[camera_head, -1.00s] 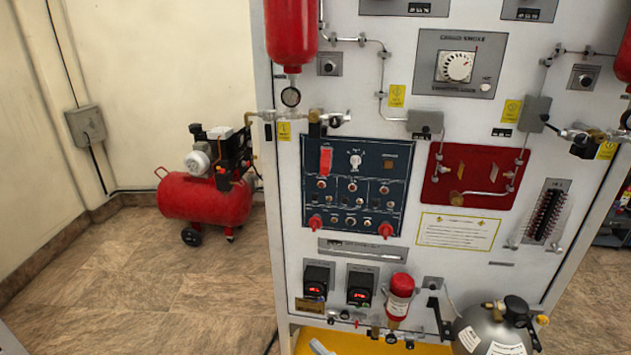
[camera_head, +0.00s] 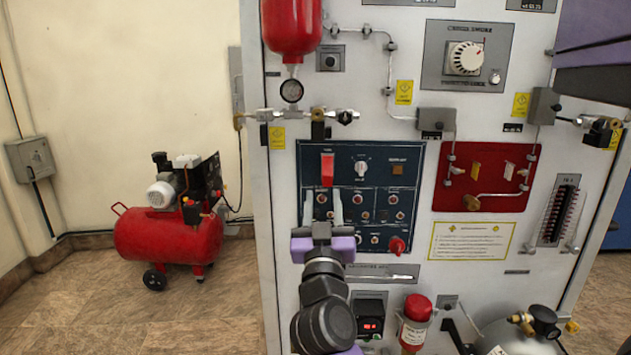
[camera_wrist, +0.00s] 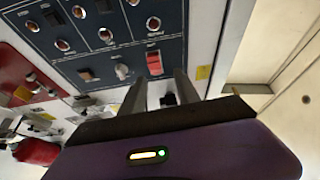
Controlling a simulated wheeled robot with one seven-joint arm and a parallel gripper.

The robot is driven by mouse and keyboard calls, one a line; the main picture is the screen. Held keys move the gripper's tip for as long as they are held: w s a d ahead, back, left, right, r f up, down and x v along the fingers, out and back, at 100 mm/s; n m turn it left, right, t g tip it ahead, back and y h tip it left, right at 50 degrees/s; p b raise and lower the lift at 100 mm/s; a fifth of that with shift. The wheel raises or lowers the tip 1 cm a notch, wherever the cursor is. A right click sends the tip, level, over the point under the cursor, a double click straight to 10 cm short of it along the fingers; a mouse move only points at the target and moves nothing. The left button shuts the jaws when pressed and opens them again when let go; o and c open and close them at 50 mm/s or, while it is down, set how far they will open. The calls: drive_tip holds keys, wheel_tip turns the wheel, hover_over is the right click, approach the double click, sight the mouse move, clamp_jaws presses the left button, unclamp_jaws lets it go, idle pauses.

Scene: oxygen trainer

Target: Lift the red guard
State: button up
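The red guard (camera_head: 327,169) is a small upright red cover at the top left of the dark blue switch panel (camera_head: 400,152). It looks down over its switch, which is hidden. In the wrist view the red guard (camera_wrist: 155,63) shows just beyond and between my fingertips. My gripper (camera_head: 322,206) is in front of the panel's lower left part, below the guard in the head view. Its two pale fingers point up and stand apart with nothing between them. I see no contact with the guard; the exact gap in depth is hard to tell.
Knobs and toggles surround the guard, including a white knob (camera_head: 361,168) and a red knob (camera_head: 397,245). A pipe with a gauge (camera_head: 291,91) runs above the panel. A red cylinder (camera_head: 415,322) stands below. A red compressor (camera_head: 165,235) is on the floor at left.

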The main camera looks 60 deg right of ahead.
sight(327, 178)
drive_tip(key=shift+m+g, duration=0.4)
drive_tip(key=shift+m, duration=0.2)
drive_tip(key=x, duration=0.2)
drive_tip(key=p+x, duration=0.1)
drive_tip(key=x, duration=0.1)
drive_tip(key=p+x, duration=0.1)
drive_tip(key=x, duration=0.1)
drive_tip(key=shift+s+d+r, duration=0.1)
drive_tip(key=shift+s+d, duration=0.15)
drive_tip(key=shift+s, duration=0.1)
drive_tip(key=shift+p+x, duration=0.4)
drive_tip(key=shift+x, duration=0.4)
drive_tip(key=shift+c, duration=0.2)
clamp_jaws()
